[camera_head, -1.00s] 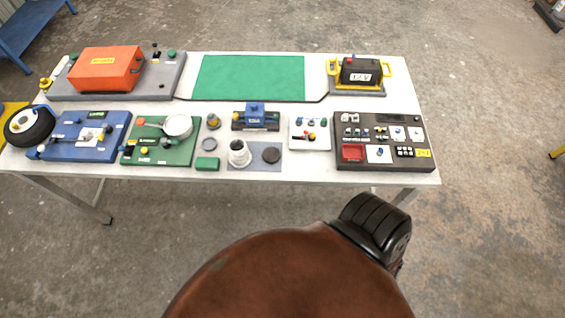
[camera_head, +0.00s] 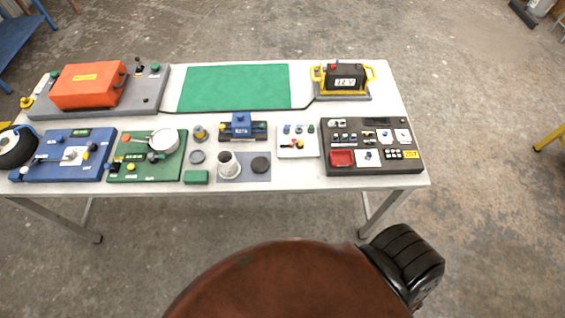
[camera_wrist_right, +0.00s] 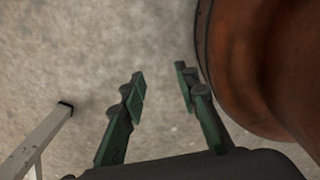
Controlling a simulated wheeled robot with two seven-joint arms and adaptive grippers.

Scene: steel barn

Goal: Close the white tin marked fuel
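A white tin (camera_head: 229,166) stands upright on a grey mat (camera_head: 244,177) near the table's front edge, in the head view. Its top looks open and dark inside; any marking on it is too small to read. A dark round disc (camera_head: 260,164) lies flat on the same mat just right of the tin, apart from it. A grey ring (camera_head: 197,157) lies left of the tin. My right gripper (camera_wrist_right: 161,88) is open and empty over the concrete floor in the right wrist view, away from the tin. My left gripper is in neither view.
The white table (camera_head: 300,184) carries a blue board (camera_head: 50,175), a green board (camera_head: 117,172), a dark panel (camera_head: 360,171), an orange box (camera_head: 88,86) and a battery (camera_head: 345,77). The green mat (camera_head: 238,87) is bare. A table leg (camera_wrist_right: 38,140) shows in the wrist view.

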